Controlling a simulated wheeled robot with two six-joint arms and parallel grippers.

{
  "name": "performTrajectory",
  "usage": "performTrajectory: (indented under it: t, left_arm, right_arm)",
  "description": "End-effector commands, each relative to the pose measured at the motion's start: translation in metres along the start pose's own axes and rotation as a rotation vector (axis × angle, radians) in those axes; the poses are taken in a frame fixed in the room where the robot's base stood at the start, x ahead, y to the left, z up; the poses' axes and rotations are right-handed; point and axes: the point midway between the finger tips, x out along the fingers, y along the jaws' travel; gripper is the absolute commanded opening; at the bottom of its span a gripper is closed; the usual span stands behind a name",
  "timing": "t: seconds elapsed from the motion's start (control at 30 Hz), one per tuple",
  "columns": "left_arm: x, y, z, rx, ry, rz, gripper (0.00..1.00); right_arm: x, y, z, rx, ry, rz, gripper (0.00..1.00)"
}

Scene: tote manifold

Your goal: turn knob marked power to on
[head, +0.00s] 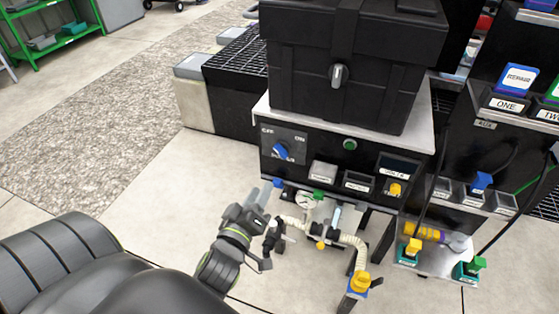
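A blue rotary knob (281,152) sits on a dark panel (298,136) at the upper left of the machine's front. OFF is printed at the panel's upper left and ON at its upper right. The small label by the knob is too small to read, and I cannot tell for sure which way the knob points. My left gripper (266,195) is below and a little left of the knob, apart from it, in front of the pipes. Its fingers overlap dark fittings, so I cannot tell its opening. My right gripper is not in view.
A black lidded tote (345,75) stands on the machine top. A green button (349,144) and labelled bins (322,172) are right of the knob. Pipes with a gauge (305,201) and a yellow knob (360,281) project below. Open floor (150,185) lies to the left.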

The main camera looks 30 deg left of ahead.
Motion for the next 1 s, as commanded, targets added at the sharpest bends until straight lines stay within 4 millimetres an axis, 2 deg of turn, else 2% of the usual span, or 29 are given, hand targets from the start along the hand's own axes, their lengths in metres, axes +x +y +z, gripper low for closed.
performTrajectory:
  t: [0.6, 0.8, 1.0]
  left_arm:
    - [0.104, 0.000, -0.001, 0.003, 0.001, 0.001, 0.35]
    - [0.122, 0.000, 0.000, 0.003, 0.000, -0.001, 0.35]
    - [0.126, 0.000, 0.000, 0.001, 0.000, -0.001, 0.35]
  right_arm:
    - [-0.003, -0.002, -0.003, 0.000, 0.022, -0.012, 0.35]
    - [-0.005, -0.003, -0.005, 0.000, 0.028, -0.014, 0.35]
    - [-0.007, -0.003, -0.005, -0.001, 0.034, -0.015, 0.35]
